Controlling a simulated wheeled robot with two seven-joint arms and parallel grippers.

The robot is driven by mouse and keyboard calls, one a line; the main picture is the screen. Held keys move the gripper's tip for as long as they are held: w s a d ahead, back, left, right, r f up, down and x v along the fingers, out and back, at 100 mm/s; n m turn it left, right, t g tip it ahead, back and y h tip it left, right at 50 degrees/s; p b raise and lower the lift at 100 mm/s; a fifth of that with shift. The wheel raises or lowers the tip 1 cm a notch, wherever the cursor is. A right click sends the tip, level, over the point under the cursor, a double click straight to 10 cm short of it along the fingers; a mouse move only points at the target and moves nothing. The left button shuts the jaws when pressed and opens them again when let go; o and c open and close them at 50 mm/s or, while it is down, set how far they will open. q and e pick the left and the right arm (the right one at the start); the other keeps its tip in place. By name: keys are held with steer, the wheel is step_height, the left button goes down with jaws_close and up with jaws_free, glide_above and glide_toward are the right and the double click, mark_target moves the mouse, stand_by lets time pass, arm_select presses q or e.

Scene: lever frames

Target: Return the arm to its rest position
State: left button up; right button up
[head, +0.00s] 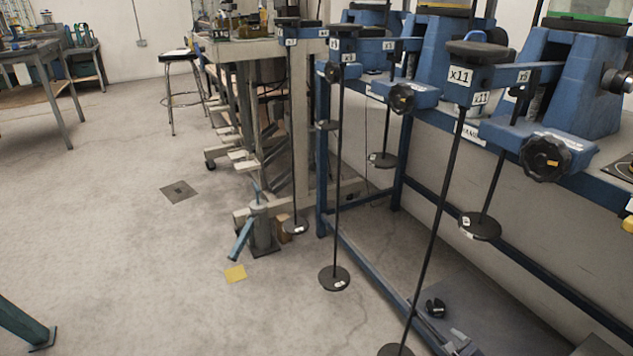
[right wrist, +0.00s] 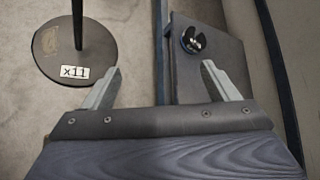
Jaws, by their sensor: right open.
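My right gripper (right wrist: 161,70) is in the right wrist view. Its two grey fingers stand wide apart with nothing between them. A black weight disc (right wrist: 75,50) with an x11 label and a rod lies beyond its left finger, apart from it. My left gripper is not in view. In the head view, blue lever frames with labels line the right side; the nearest shows an x11 sign (head: 461,75). Black rods hang from them with round weight discs (head: 334,278). Black knobs (head: 545,157) sit on the frames.
A small dark object (head: 435,308) lies on a low grey plate (head: 500,300) and also shows in the right wrist view (right wrist: 193,40). A blue rail (head: 365,265) runs beside the plate. A stool (head: 182,90) stands farther back.

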steer(key=s+a+r+n+g, duration=0.2)
steer(key=s+r+n, duration=0.2)
steer(key=r+n, duration=0.45)
steer(key=s+a+r+n+g, duration=0.2)
steer(key=s+a+r+n, duration=0.15)
steer(key=r+n, duration=0.5)
steer(key=s+a+r+n+y, duration=0.1)
steer(key=s+a+r+n, duration=0.1)
steer(key=s+r+n, duration=0.3)
steer(key=s+a+r+n+g+y, duration=0.1)
steer(key=s+a+r, duration=0.1)
steer(key=s, duration=0.4)
steer(key=s+a+r+n+y, duration=0.1)
steer(key=s+a+r+n, duration=0.1)
steer(key=s+r+n, duration=0.3)
step_height(320, 180, up, 36)
steer(key=m+p, duration=0.2)
steer(key=p, duration=3.6)
steer(key=shift+s+g, duration=0.2)
steer(key=shift+g, duration=0.1)
steer(key=shift+c, duration=0.3)
